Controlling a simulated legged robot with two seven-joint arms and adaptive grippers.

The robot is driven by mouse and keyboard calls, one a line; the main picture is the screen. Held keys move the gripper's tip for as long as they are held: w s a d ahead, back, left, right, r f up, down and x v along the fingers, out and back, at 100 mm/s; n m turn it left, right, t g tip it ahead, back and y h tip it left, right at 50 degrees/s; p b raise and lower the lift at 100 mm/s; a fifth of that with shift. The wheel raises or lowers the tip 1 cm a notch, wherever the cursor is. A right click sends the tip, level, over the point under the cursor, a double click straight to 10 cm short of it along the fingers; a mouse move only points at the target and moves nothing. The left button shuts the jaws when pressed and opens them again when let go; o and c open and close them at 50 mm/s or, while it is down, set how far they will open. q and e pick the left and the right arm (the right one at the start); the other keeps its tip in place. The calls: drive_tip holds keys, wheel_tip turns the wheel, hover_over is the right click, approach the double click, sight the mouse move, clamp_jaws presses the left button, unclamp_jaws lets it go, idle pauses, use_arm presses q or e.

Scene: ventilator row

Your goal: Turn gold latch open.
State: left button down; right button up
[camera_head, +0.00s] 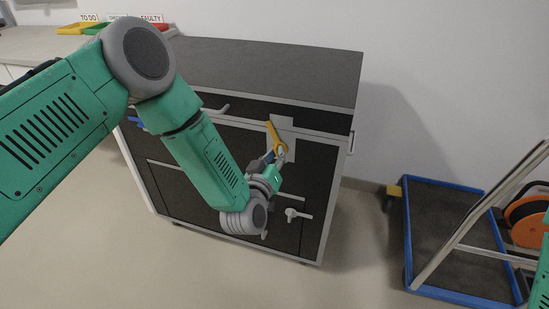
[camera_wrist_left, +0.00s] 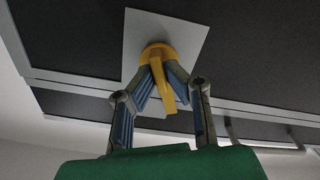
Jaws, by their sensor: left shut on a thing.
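The gold latch (camera_head: 274,134) is on a light square plate (camera_head: 285,148) on the upper front of a dark cabinet. In the left wrist view the latch (camera_wrist_left: 159,58) has a round hub and a handle that points toward me. My left gripper (camera_head: 279,153) is at the latch. In the left wrist view my left gripper (camera_wrist_left: 164,84) has its two blue-padded fingers on both sides of the latch handle, shut on it. The fingertips hide the sides of the hub. A bit of my right arm shows at the right edge; its gripper is out of view.
The grey-topped cabinet (camera_head: 270,62) has a bar handle (camera_head: 216,109) and a white lever handle (camera_head: 297,214) on its front. A blue-edged cart (camera_head: 432,222) stands to the right. Coloured trays (camera_head: 82,28) are at the back left. Bare floor lies in front.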

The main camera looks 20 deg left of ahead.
use_arm(q)
drive_tip(key=shift+s+a+f+n, duration=0.1)
drive_tip(key=shift+f+n, duration=0.1)
drive_tip(key=shift+n, duration=1.95)
drive_tip(key=shift+s+d+f+n, duration=0.1)
drive_tip(key=shift+f+n, duration=0.1)
drive_tip(key=shift+n, duration=1.9)
drive_tip(key=shift+s+a+f+n, duration=0.1)
drive_tip(key=shift+f+n, duration=0.1)
drive_tip(key=shift+n, duration=1.95)
drive_tip(key=c, duration=1.6)
unclamp_jaws()
drive_tip(key=shift+c, duration=0.2)
drive_tip(key=shift+w+r, duration=0.15)
drive_tip(key=shift+r, duration=0.1)
drive_tip(key=s, duration=1.2)
drive_tip(key=shift+a, duration=0.25)
